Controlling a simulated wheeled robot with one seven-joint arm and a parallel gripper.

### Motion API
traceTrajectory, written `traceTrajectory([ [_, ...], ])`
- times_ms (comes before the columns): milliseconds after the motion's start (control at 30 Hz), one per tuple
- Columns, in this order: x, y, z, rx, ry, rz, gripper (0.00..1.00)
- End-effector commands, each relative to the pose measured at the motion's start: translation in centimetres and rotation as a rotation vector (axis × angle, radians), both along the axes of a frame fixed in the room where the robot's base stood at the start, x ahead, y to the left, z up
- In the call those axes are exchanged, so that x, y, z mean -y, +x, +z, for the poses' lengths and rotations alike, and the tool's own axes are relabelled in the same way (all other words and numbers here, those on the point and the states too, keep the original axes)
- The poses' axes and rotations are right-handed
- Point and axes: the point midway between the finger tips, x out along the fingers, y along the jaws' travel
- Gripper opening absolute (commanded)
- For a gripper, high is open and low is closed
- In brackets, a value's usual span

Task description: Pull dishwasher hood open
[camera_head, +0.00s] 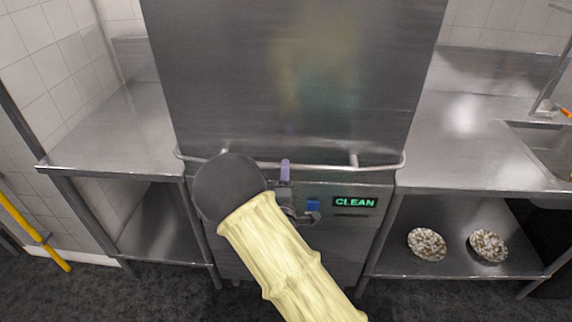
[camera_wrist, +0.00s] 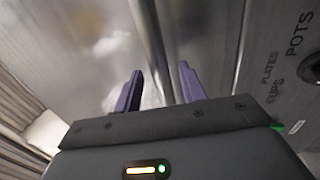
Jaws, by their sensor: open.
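The dishwasher hood (camera_head: 300,80) is a large brushed-steel box, and it is down over the machine in the head view. Its handle (camera_head: 325,166) is a thin metal bar across the hood's lower front edge. My gripper (camera_head: 285,173) is at this bar, left of its middle, with a purple finger showing in front of it. In the wrist view my gripper (camera_wrist: 160,90) has its two purple fingers apart. A bright metal bar (camera_wrist: 155,50) runs between them, with visible gaps. My arm hides part of the handle's left side. Whether a finger touches the bar cannot be told.
A panel with a green CLEAN display (camera_head: 355,203) sits below the handle. Steel counters stand at the left (camera_head: 100,135) and right (camera_head: 460,150). Two patterned plates (camera_head: 427,244) (camera_head: 488,246) lie on the right lower shelf. A yellow pole (camera_head: 35,235) leans at far left.

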Motion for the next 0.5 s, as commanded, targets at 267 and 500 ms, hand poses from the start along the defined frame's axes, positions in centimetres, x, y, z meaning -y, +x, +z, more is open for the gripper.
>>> traceTrajectory([
  [267,-0.1,2.7,0.5,0.000,0.001,0.002,0.41],
  [500,0.8,2.9,0.5,-0.001,0.000,-0.011,0.41],
])
